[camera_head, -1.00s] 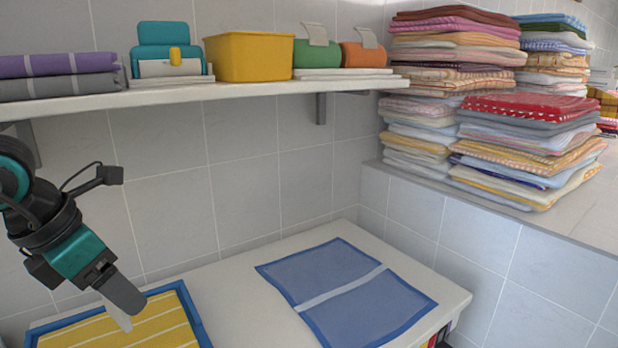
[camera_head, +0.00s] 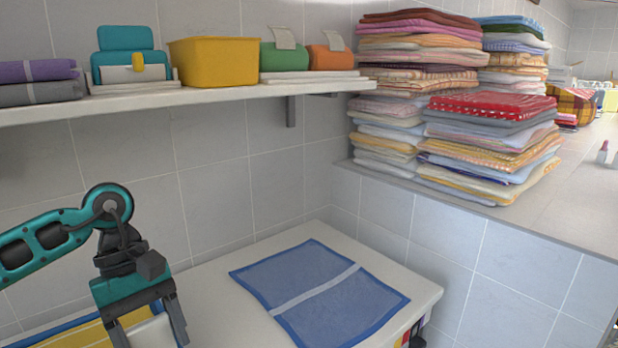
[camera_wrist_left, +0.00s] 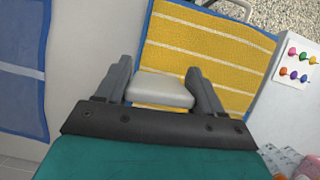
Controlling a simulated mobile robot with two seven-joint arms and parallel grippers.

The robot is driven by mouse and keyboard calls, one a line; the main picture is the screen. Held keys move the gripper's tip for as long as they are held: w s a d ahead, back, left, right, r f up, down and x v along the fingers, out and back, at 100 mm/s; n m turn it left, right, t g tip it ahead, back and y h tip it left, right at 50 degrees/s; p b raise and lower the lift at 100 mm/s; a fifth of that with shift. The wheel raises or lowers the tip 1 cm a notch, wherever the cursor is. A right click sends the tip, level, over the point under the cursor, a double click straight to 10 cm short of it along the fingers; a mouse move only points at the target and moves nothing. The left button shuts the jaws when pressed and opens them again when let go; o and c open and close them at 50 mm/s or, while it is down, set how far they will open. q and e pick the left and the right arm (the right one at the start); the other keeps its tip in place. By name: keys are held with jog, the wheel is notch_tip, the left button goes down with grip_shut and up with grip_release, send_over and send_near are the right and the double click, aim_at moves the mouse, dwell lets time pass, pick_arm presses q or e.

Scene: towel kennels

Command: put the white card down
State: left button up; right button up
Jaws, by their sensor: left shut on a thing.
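My left gripper (camera_head: 147,328) reaches in from the left over the near part of the white counter. Its fingers point down and are shut on the white card (camera_head: 153,333), a pale flat piece with rounded corners. In the left wrist view the card (camera_wrist_left: 160,89) sits between the two fingers (camera_wrist_left: 158,70), above a yellow towel with white stripes and a blue border (camera_wrist_left: 205,42). In the head view only part of that yellow towel (camera_head: 75,336) shows, at the lower left behind the gripper. My right gripper is not in view.
A blue mat with a pale stripe (camera_head: 325,290) lies on the white counter (camera_head: 215,305), right of the gripper. A shelf (camera_head: 200,98) above holds a yellow bin (camera_head: 213,63) and rolled towels. Stacked towels (camera_head: 490,140) stand on a tiled ledge at right.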

pick_arm(q)
jog(key=m, duration=0.2)
jog(key=d+f+m+y, duration=0.1)
jog(key=m, duration=0.1)
jog(key=shift+d+f+g, duration=0.1)
jog(key=shift+f+g, duration=0.1)
jog(key=shift+g, duration=0.1)
jog(key=m, duration=0.1)
jog(key=f+m+y, duration=0.1)
jog(key=m, duration=0.1)
jog(key=d+m+y, duration=0.1)
jog(key=m, duration=0.1)
jog(key=shift+f, duration=0.4)
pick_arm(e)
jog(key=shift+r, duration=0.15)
pick_arm(q)
jog(key=shift+w, duration=0.1)
